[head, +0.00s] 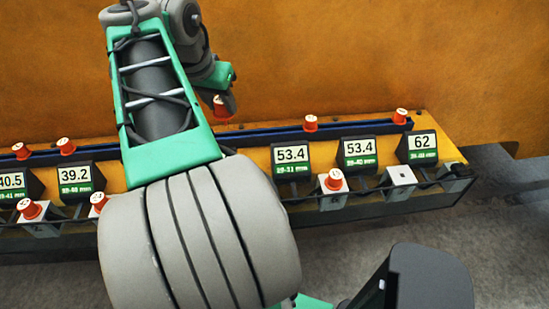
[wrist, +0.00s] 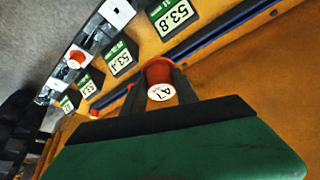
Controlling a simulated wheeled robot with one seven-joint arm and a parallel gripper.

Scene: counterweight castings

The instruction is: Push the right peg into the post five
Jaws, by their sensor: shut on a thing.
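My gripper (head: 222,106) is at the back rail in the head view, shut on a red peg (head: 220,108). In the wrist view the gripper's dark fingers (wrist: 158,85) sit on both sides of this red peg (wrist: 158,72), whose pale round top bears a small label. I cannot tell whether the peg has left the rail. A white post with a dark hole and no peg (wrist: 118,12) shows at the top of the wrist view. Another empty white post (head: 402,175) stands at the right in the head view. I see no post numbers, so I cannot tell which is post five.
Other red pegs (head: 310,123) stand along the blue back rail (head: 350,128). Front posts hold red pegs (head: 333,180). Number displays (head: 291,155) stand between rail and posts. A dark cable runs along the front. My arm hides the bench's middle. An orange wall (head: 400,50) stands behind.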

